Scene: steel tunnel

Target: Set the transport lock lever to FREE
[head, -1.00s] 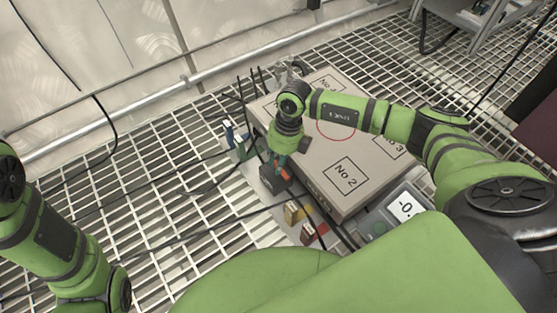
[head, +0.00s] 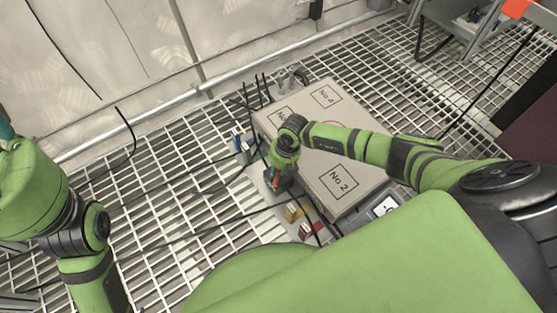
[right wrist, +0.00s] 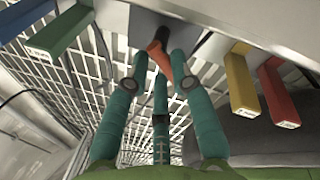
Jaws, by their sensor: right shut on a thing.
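The orange lever (right wrist: 160,57) sticks out of a grey block on the side of the bench unit in the right wrist view. I take it for the transport lock lever; no FREE marking is readable. My right gripper (right wrist: 160,78) has its teal fingers shut around the lever. In the head view the right gripper (head: 277,180) is at the left side of the unit, and a bit of orange shows between its fingers. Of my left gripper (head: 5,124), only a teal piece shows at the left edge of the head view.
The large grey unit (head: 330,150) has marked squares such as No 2. Blue (head: 236,134), green (head: 247,152), yellow (head: 293,212) and red (head: 309,230) handles line its side. A display box (head: 386,206) stands at its right. Black cables cross the open grating (head: 165,205) at left.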

